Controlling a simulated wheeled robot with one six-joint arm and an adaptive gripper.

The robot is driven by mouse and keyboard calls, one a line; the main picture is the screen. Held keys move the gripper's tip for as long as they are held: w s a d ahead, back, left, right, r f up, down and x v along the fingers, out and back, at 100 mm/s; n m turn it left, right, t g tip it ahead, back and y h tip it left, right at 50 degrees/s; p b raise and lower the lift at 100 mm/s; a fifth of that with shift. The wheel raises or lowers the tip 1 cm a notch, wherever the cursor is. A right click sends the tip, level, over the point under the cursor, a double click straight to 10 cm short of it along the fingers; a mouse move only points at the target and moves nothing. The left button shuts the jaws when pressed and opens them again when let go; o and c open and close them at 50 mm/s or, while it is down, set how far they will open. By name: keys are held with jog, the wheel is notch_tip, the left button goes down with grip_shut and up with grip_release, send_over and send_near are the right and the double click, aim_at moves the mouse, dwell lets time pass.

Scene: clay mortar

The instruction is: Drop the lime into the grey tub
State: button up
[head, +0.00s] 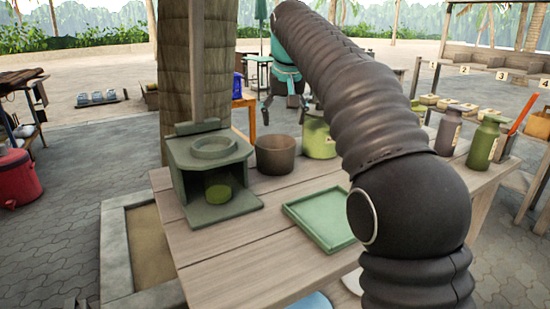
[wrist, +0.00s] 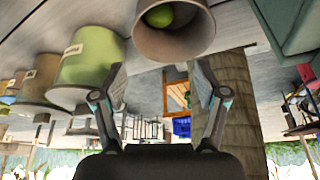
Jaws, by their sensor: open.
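The lime (wrist: 158,15) shows as a green ball within the opening of the brownish-grey tub (wrist: 180,45) in the wrist view, which is upside down. It appears to lie inside the tub. In the head view the tub (head: 276,157) stands upright on the table, and no lime can be seen in it. My gripper (wrist: 162,82) is open, its two fingers spread wide with nothing between them. It is apart from the tub.
A green labelled pot (head: 318,140) stands close right of the tub. A grey-green stand (head: 212,165) with a green lump (head: 218,194) in it is at the left, by a thick post (head: 197,70). A green tray (head: 318,220) lies in front. The front-left table top is clear.

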jog(key=v, duration=0.7)
jog(key=shift+s, duration=0.1)
